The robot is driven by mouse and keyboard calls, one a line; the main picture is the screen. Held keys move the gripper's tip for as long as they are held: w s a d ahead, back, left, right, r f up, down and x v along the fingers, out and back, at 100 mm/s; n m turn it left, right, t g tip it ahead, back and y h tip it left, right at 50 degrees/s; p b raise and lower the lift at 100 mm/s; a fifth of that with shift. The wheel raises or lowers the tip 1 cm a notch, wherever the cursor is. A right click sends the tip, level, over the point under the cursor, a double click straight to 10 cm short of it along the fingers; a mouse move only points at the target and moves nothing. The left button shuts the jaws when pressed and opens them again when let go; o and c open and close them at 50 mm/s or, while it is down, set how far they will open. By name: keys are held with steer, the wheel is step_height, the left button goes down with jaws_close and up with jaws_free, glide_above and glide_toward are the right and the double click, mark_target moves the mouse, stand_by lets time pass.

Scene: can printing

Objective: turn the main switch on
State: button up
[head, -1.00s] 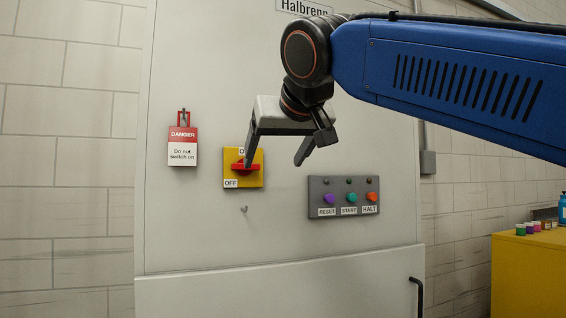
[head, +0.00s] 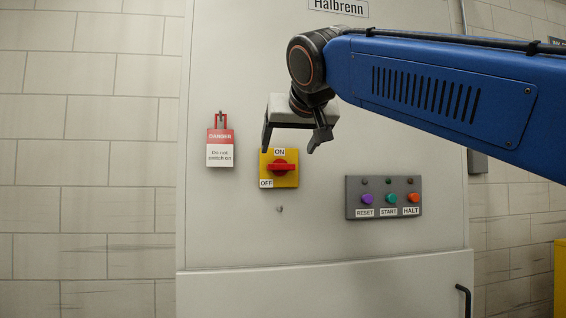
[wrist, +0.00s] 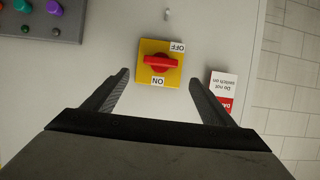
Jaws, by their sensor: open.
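The main switch (head: 279,168) is a red knob on a yellow plate on the cabinet front. Its knob lies horizontal, with the ON label above and the OFF label at lower left. It also shows in the wrist view (wrist: 160,63), upside down. My gripper (head: 288,150) is open and empty, its fingers pointing down just above the switch in the head view. In the wrist view, its fingertips (wrist: 158,76) are on either side of the switch plate and appear apart from it.
A red and white danger tag (head: 220,150) hangs left of the switch, close to one finger in the wrist view. A grey button panel (head: 384,198) is at right. A small hook (head: 280,209) is below the switch. The tall cabinet (head: 235,235) stands against a block wall.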

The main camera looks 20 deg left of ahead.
mark_target(281, 164)
steer(key=x, duration=0.9)
steer(key=c, duration=1.1)
